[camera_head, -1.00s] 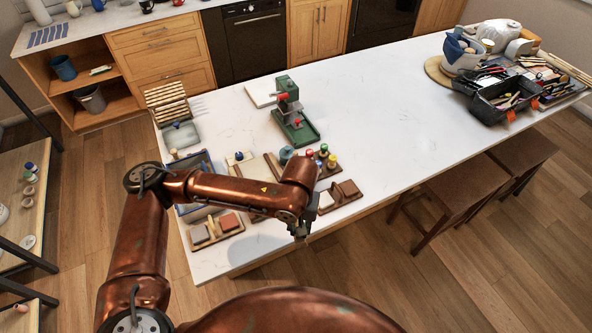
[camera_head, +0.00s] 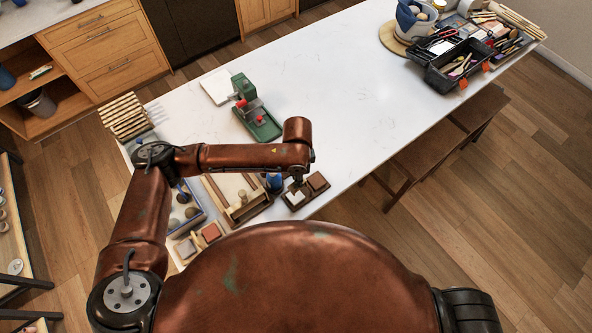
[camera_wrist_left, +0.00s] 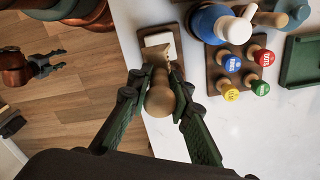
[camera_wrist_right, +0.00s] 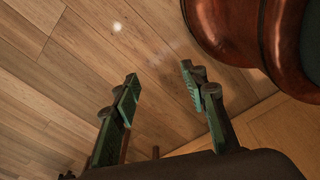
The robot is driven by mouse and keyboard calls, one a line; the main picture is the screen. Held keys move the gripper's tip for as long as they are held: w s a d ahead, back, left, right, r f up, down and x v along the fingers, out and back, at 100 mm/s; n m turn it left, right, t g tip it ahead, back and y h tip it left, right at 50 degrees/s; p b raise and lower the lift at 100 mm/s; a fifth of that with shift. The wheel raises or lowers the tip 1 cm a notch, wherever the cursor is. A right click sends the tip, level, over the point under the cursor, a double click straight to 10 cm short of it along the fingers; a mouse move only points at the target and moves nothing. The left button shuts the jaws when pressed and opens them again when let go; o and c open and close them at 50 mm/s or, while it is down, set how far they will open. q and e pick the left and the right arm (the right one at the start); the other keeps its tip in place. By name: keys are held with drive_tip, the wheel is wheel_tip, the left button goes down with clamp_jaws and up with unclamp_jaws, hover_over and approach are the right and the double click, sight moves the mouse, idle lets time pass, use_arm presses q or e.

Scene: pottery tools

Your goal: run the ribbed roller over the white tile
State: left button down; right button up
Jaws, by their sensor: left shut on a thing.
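My left gripper (camera_wrist_left: 158,88) is shut on a light wooden handle (camera_wrist_left: 160,100) with a rounded end. My right gripper (camera_wrist_right: 160,85) is open and empty over the floor, outside the head view.
Stamps with coloured tops (camera_wrist_left: 242,75) and a blue-and-white object (camera_wrist_left: 220,24) stand close by on the right in the left wrist view. A green press (camera_head: 256,118) stands behind.

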use_arm(q)
drive_tip(key=f+b, duration=0.2)
drive_tip(key=shift+s+a+f, duration=0.15)
drive_tip(key=shift+a+f, duration=0.2)
wheel_tip(320, 180, down, 2)
drive_tip(key=b, duration=0.3)
drive_tip(key=shift+f, duration=0.25)
drive_tip(key=shift+f+b, duration=0.15)
drive_tip(key=shift+b, duration=0.2)
drive_tip(key=shift+f, duration=0.1)
use_arm(e)
wheel_tip(320, 180, down, 6)
drive_tip(key=s, duration=0.1)
use_arm(q)
drive_tip(key=shift+f, duration=0.1)
use_arm(e)
drive_tip(key=shift+d+f, duration=0.1)
use_arm(q)
drive_tip(key=shift+f, duration=0.45)
use_arm(e)
drive_tip(key=shift+w, duration=0.15)
